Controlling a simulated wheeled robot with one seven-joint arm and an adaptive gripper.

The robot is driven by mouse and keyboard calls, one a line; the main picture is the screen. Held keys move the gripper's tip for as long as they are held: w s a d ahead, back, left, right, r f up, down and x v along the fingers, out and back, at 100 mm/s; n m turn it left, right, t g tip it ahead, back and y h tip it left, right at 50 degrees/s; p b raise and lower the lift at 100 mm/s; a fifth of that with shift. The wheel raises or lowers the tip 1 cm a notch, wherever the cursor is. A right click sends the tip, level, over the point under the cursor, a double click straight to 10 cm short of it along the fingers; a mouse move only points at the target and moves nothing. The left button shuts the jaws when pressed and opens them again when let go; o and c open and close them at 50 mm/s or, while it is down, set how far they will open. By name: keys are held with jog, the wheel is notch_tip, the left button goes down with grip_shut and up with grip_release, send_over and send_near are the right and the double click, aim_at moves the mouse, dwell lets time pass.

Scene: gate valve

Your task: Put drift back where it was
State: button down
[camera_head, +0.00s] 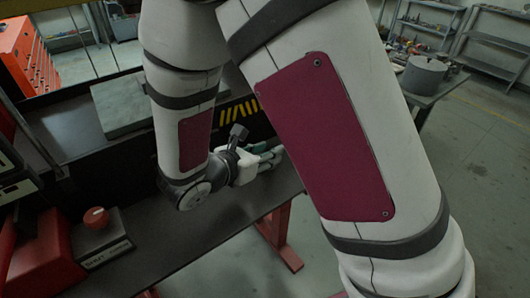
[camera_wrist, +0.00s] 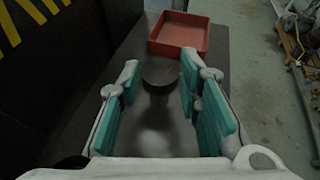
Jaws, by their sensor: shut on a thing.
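My gripper (camera_head: 268,158) is low over the dark bench, partly hidden behind my arm in the head view. In the wrist view its teal-padded fingers (camera_wrist: 159,72) stand either side of a dark, round-topped metal piece, which I take to be the drift (camera_wrist: 160,77). The gripper is shut on it. The piece's lower part blends into the dark bench, so its contact with the pads and with the bench is unclear. The drift cannot be made out in the head view.
A red open tray (camera_wrist: 180,35) sits on the bench beyond the fingers and looks empty. A striped dark panel (camera_wrist: 30,25) borders the bench.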

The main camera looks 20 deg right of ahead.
jog(key=shift+f, duration=0.55)
jog(key=shift+f, duration=0.15)
jog(key=c, duration=1.2)
grip_release()
jog(key=shift+o, duration=0.2)
